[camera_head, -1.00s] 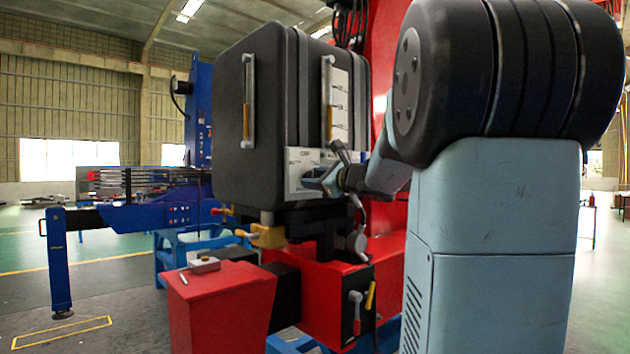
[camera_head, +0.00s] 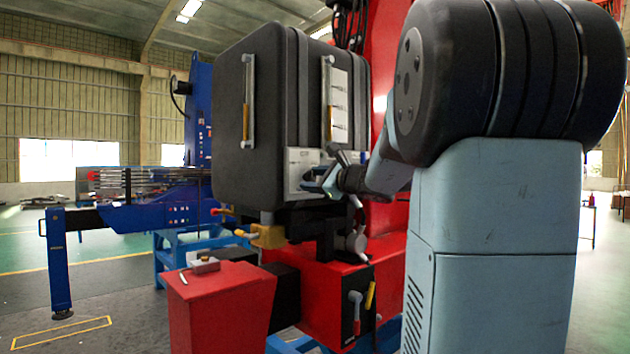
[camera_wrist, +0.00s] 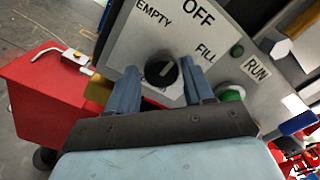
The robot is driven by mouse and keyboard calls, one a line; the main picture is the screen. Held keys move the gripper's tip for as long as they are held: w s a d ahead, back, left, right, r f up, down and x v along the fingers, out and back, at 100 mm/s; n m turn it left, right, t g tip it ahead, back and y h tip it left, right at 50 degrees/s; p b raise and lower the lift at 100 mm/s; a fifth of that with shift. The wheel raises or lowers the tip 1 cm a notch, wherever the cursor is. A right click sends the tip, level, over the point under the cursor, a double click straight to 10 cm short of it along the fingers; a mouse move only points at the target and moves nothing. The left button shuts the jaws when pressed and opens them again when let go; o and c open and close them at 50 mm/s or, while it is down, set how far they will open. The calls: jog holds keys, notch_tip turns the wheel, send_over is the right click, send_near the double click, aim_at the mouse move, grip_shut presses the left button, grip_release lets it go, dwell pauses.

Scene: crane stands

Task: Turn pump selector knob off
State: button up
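The pump selector knob (camera_wrist: 161,74) is round and black with a pale pointer line, on a white panel (camera_wrist: 125,45) marked EMPTY, OFF and FILL. Its pointer leans up and to the right in the wrist view; I cannot tell exactly which mark it meets. My gripper (camera_wrist: 161,82) is open, with one blue-grey finger on each side of the knob and gaps between. Whether the fingertips overlap the knob in depth is unclear. In the head view my gripper (camera_head: 330,180) is at the panel (camera_head: 300,160) below the black tank, and the knob is hidden.
Right of the knob are a green button (camera_wrist: 231,93) and a RUN label (camera_wrist: 257,68). A large black tank (camera_head: 270,110) stands above the panel. A red box (camera_head: 222,305) and levers (camera_head: 356,305) are below. Open floor lies to the left.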

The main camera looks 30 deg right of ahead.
jog(key=shift+o, duration=1)
jog(key=shift+s+d, duration=0.1)
jog(key=v, duration=1.3)
jog(key=shift+s, duration=0.25)
